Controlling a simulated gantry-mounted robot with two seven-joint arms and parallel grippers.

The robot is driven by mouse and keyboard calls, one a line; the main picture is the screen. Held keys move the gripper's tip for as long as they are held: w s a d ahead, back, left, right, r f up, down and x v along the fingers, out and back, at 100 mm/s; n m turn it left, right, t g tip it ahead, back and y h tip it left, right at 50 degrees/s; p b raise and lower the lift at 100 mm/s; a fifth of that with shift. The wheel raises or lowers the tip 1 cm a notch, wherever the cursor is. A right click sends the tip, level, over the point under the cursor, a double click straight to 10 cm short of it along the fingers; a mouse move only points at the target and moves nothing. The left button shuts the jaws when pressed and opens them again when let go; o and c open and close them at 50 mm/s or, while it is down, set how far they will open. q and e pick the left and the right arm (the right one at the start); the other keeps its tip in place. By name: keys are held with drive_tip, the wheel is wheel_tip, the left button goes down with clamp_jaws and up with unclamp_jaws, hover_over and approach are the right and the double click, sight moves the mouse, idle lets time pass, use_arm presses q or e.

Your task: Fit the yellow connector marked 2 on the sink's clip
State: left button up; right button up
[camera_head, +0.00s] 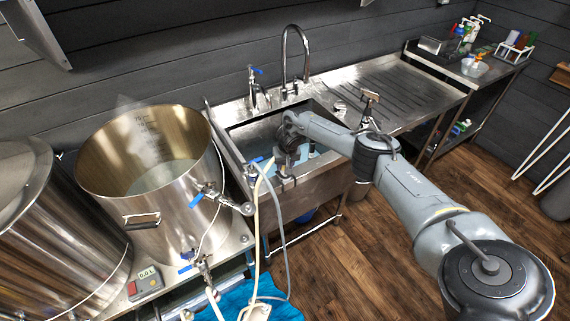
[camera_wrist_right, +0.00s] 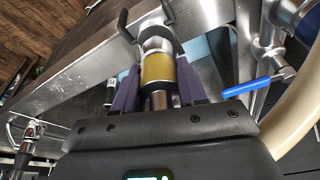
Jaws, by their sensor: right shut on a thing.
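The yellow-banded metal connector (camera_wrist_right: 157,68) stands between the dark fingers of my right gripper (camera_wrist_right: 158,88) in the right wrist view. The gripper is shut on it. No mark 2 is readable on the side shown. The connector's silver end lies at the sink's front rim (camera_wrist_right: 95,68), close to two dark prongs that look like the clip (camera_wrist_right: 126,26). I cannot tell whether the connector is seated in the clip. In the head view my right gripper (camera_head: 286,160) is at the front left of the sink (camera_head: 318,187); the connector is not clear there. My left gripper is out of view.
A blue-handled valve (camera_wrist_right: 250,86) and a beige hose (camera_wrist_right: 295,118) are close beside the gripper. Hoses (camera_head: 262,220) hang in front of the sink. A large open kettle (camera_head: 165,215) stands left. A tall faucet (camera_head: 296,55) rises behind; the drainboard (camera_head: 395,85) is mostly clear.

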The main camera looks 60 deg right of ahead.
drive_tip(key=shift+f+b, duration=0.45)
drive_tip(key=shift+f, duration=0.35)
drive_tip(key=o, duration=1.2)
drive_tip(key=shift+r, duration=0.1)
